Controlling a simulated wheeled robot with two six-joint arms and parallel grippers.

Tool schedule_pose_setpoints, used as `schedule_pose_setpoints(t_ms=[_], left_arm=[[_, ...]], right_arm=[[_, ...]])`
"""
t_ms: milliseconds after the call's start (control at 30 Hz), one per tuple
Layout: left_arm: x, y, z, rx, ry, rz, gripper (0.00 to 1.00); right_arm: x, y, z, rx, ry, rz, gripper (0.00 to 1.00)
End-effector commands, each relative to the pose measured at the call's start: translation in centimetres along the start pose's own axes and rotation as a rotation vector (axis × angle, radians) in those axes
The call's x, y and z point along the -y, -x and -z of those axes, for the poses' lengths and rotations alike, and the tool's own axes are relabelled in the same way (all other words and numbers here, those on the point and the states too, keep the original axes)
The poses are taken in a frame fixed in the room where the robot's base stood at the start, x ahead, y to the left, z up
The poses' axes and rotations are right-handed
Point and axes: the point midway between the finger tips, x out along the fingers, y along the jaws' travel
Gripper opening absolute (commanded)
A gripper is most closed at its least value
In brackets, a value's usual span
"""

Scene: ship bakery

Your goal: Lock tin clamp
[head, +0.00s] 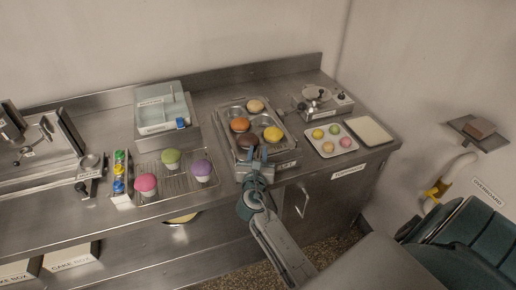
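A muffin tin (232,109) holding several coloured cakes sits on a low metal stand near the front edge of the steel counter. My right gripper (256,153) is at the front edge of this tin, with its two blue fingers apart. The clamp cannot be made out clearly; a small label (286,165) on the stand's front is too small to read. The gripper and wrist hide part of the stand's front, so contact with a clamp cannot be told. My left gripper is out of view.
A wire rack (152,167) with pink, green and purple cupcakes lies to the left. A small burner-like device (322,101) and a tray with small round cakes (318,128) are to the right. A teal seat (465,235) stands at lower right.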

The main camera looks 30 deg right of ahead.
Motion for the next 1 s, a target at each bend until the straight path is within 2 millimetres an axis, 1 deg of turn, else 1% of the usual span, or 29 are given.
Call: schedule_pose_setpoints(t_ms=[33,133,400,533,567,767,867,1000], left_arm=[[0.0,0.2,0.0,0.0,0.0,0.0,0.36],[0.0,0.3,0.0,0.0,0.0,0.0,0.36],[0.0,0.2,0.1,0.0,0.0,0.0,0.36],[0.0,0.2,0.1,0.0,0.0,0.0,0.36],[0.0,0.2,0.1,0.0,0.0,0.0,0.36],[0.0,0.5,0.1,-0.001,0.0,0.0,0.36],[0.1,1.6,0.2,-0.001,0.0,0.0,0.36],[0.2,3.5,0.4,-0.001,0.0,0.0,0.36]], right_arm=[[0.0,-0.4,-0.1,0.0,0.001,0.0,0.28],[0.0,-0.9,0.0,0.0,-0.001,0.0,0.28],[0.0,-0.9,0.1,-0.001,-0.002,0.0,0.28],[0.0,-0.9,0.1,-0.001,-0.002,0.0,0.03],[0.0,-0.9,0.1,-0.001,-0.002,0.0,0.0],[0.0,-0.9,-0.1,-0.001,-0.001,-0.008,0.0],[0.1,-0.9,-0.3,-0.001,0.004,-0.056,0.0],[0.0,-0.9,-0.6,-0.001,0.006,-0.189,0.0]])
